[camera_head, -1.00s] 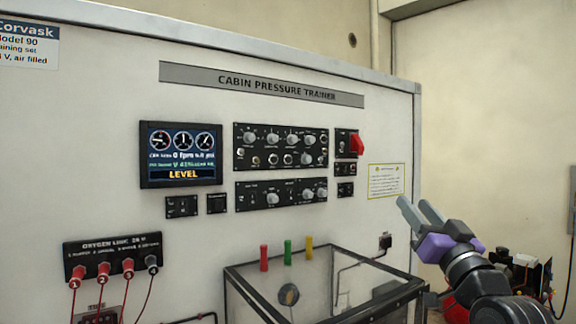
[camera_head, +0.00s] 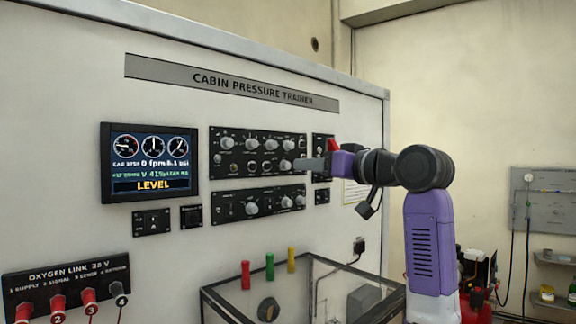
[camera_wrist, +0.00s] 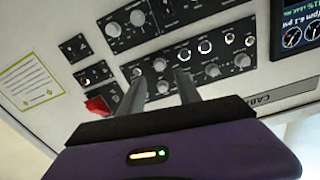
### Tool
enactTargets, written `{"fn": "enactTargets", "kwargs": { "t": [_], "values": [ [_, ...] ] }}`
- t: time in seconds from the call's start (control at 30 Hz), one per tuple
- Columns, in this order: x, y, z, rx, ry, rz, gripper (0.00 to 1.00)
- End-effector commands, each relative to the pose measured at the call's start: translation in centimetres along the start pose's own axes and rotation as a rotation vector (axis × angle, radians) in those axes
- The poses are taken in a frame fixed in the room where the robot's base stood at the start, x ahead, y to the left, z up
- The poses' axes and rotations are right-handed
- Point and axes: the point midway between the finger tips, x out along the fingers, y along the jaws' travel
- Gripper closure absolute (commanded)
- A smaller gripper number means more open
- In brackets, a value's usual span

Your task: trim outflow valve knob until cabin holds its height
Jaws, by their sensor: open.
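The upper black control panel (camera_head: 222,160) carries two rows of knobs and switches. A pale knob (camera_head: 286,165) sits at its lower right end; its label is too small to read. My gripper (camera_head: 300,164) is open and empty, its fingers pointing at this knob. In the wrist view the knob (camera_wrist: 159,65) shows between and just beyond my gripper's fingertips (camera_wrist: 160,77); I cannot tell whether they touch it. The display (camera_head: 150,162) reads 0 fpm, about 6.1 psi, a valve figure near 41% and LEVEL in yellow.
A second knob panel (camera_head: 258,204) lies just below. A red guarded switch (camera_head: 333,146) is close to my fingers, partly hidden by my gripper. A clear box (camera_head: 300,290) with coloured pegs above it stands below the panels. Oxygen jacks (camera_head: 66,290) are at the lower left.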

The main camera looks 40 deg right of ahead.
Motion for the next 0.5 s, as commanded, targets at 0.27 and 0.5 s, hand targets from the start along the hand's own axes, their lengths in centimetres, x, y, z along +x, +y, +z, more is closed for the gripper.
{"fn": "enactTargets", "kwargs": {
  "t": [0.27,0.5],
  "values": [
    [4.3,-0.1,-0.2,0.002,-0.003,-0.001,0.6],
    [6.6,0.0,-0.1,0.001,-0.001,0.0,0.6]
  ]
}}
